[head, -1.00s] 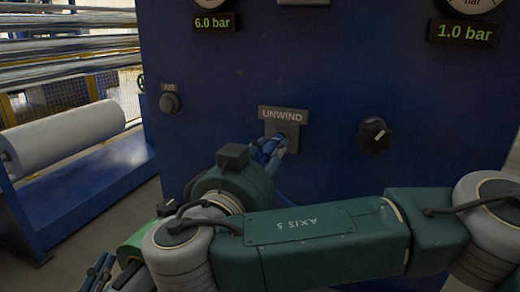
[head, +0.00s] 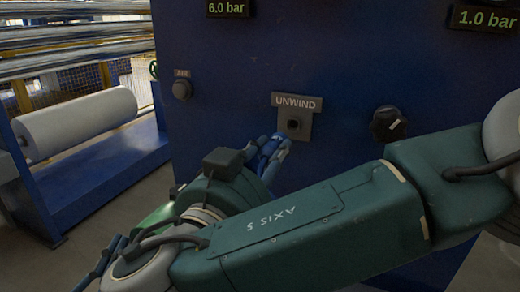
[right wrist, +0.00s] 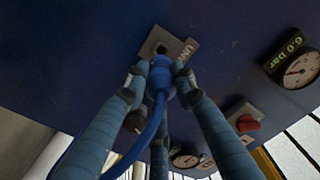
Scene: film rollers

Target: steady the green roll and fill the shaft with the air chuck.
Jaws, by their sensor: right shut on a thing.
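My right gripper (head: 268,155) is shut on the blue air chuck (right wrist: 160,75), just out from and left of the UNWIND holder (head: 295,123) on the blue panel. The holder's dark hole is bare. In the right wrist view the fingers clasp the chuck, and its blue hose (right wrist: 152,130) curves down to the left. A bright green curved surface (head: 160,215), seemingly the green roll, shows at lower left, mostly hidden by my right arm. My left gripper (head: 100,265) is partly seen at the lower left edge; its jaw opening is unclear. The shaft is hidden.
A white roll (head: 75,122) lies on a blue frame at left. Floor shows between frame and panel.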

